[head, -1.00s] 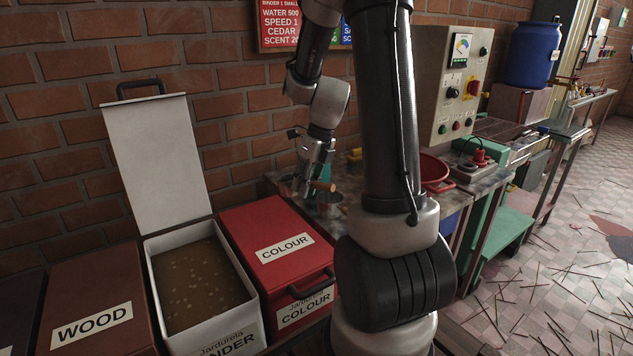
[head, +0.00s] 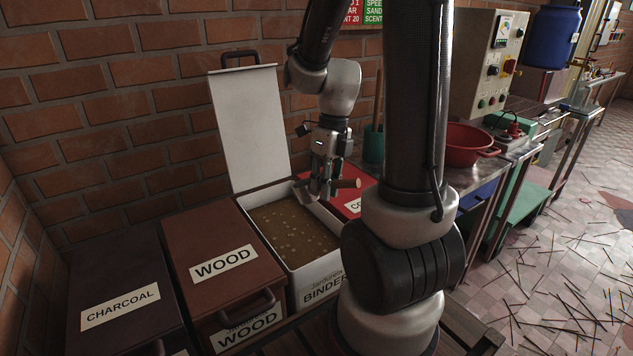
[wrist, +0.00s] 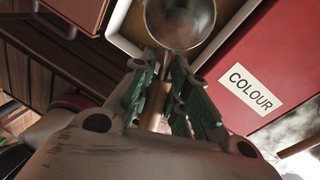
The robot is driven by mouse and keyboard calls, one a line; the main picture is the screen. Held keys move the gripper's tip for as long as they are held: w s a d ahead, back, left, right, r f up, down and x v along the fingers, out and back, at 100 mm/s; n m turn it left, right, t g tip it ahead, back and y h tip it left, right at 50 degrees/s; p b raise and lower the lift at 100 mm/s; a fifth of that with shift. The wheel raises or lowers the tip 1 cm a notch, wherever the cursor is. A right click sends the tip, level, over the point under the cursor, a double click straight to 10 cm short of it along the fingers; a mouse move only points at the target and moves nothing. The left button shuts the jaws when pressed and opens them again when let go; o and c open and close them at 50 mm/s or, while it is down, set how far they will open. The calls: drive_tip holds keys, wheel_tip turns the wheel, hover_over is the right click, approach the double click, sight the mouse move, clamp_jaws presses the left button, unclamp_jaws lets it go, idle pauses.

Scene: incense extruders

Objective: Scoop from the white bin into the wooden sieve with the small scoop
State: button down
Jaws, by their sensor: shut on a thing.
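The white bin (head: 318,270), labelled BINDER, stands with its lid up and brown powder with pale flecks inside. My gripper (head: 321,190) is shut on the wooden handle (head: 347,183) of the small scoop, above the bin's back right part. The scoop's metal bowl (head: 301,190) points left over the bin. In the wrist view, the handle (wrist: 155,105) lies between the green finger pads and the round grey bowl (wrist: 180,22) is ahead; I see no powder in it. I cannot make out the wooden sieve in the current views.
The red COLOUR bin (head: 352,200) is right of the white bin, partly behind my arm. The closed WOOD (head: 205,235) and CHARCOAL (head: 120,285) bins are left. The raised lid (head: 250,130) and brick wall stand behind. A red basin (head: 468,145) sits on the steel table right.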

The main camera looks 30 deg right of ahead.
drive_tip(key=shift+s+a, duration=0.1)
drive_tip(key=shift+s, duration=0.15)
drive_tip(key=shift+m+g, duration=0.3)
drive_tip(key=shift+m, duration=0.1)
drive_tip(key=shift+w+f+g, duration=0.15)
drive_tip(key=shift+f+g, duration=0.15)
drive_tip(key=shift+f, duration=0.15)
drive_tip(key=w+a+f, duration=0.3)
drive_tip(key=w+f, duration=0.9)
drive_tip(key=f, duration=0.5)
drive_tip(key=s+d+r+t, duration=0.1)
drive_tip(key=s+r+t, duration=0.1)
drive_tip(key=s+r, duration=0.4)
drive_tip(key=s+d+r+t+y, duration=0.1)
drive_tip(key=s+d+r+t, duration=0.1)
drive_tip(key=s+r, duration=0.3)
drive_tip(key=shift+s+r+t, duration=0.4)
drive_tip(key=shift+r+t, duration=0.4)
drive_tip(key=shift+r, duration=0.9)
